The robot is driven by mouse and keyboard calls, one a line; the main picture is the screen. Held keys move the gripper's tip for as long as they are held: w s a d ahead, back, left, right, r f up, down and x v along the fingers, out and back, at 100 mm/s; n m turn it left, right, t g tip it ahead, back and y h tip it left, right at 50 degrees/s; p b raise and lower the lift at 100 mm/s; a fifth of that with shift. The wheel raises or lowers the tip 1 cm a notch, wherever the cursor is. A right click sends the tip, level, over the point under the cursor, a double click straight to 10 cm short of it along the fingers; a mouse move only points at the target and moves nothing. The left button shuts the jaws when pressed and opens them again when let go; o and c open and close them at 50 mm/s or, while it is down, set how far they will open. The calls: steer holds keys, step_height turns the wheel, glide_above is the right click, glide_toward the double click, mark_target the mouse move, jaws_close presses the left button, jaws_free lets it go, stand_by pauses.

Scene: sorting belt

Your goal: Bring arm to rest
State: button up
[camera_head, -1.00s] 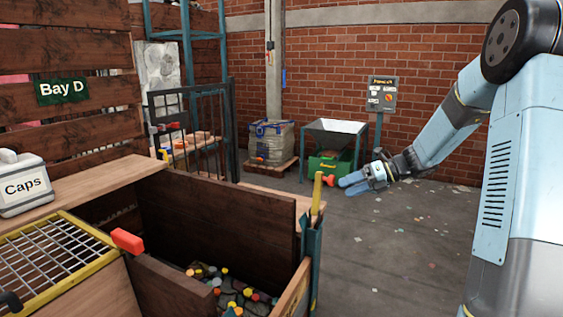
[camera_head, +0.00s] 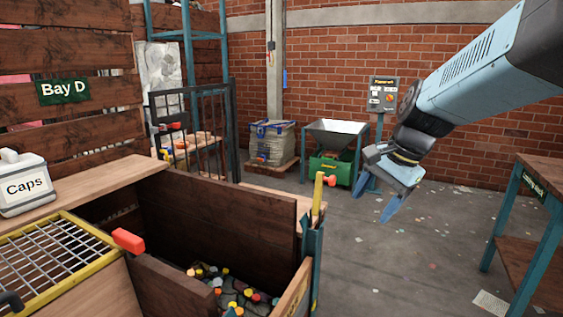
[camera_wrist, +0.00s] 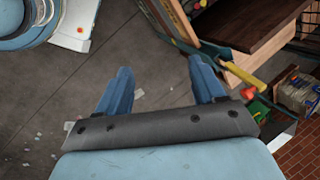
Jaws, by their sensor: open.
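My gripper (camera_head: 378,204) is at the right of the head view, its blue fingers pointing down over the open concrete floor. It is open and nothing is between its fingers. My arm reaches in from the upper right of that view. In the wrist view the two blue fingers (camera_wrist: 162,88) are spread apart over bare grey floor.
A hopper machine (camera_head: 335,135) stands behind my gripper. A workbench (camera_head: 541,180) stands at the right edge.

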steer(key=s+d+r+n+t+h, duration=0.2)
steer(key=s+d+n+t+h, duration=0.1)
steer(key=s+n, duration=0.7)
steer(key=shift+s+d, duration=0.25)
steer(key=shift+d, duration=0.35)
